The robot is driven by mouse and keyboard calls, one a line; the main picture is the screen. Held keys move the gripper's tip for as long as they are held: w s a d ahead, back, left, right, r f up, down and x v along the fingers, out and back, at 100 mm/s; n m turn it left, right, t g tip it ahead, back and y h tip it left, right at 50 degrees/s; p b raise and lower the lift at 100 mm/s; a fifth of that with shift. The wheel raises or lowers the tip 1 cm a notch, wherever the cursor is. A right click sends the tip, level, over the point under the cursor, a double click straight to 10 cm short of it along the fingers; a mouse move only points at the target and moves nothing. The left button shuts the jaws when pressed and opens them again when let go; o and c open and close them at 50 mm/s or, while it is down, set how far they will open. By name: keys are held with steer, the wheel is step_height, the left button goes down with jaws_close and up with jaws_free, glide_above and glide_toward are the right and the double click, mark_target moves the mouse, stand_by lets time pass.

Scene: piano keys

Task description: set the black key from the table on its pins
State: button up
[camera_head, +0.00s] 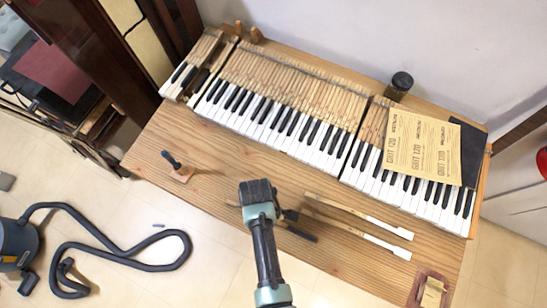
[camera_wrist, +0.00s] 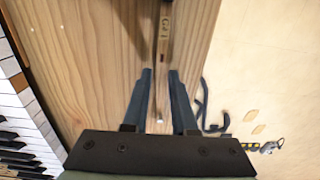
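The loose black key lies on the wooden table (camera_head: 215,150); its dark end (camera_head: 302,234) shows just right of my arm in the head view. Its wooden shank (camera_wrist: 165,35), with a handwritten label that seems to read G#1, runs down between my fingers in the wrist view. My gripper (camera_wrist: 160,72) is open, one finger on each side of the shank, with no clear contact. In the head view my gripper (camera_head: 290,214) is over the table, and my arm hides part of the key. The piano keyboard (camera_head: 270,115) lies behind, with a dark gap (camera_head: 198,82) near its left end.
Two loose white keys (camera_head: 388,227) (camera_head: 385,244) lie right of my gripper. Sandpaper sheets (camera_head: 422,147) cover part of the right keys, and a dark jar (camera_head: 399,85) stands behind. The table's front left is clear.

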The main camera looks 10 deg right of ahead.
steer(key=shift+f, duration=0.45)
jaws_close()
stand_by(1.5)
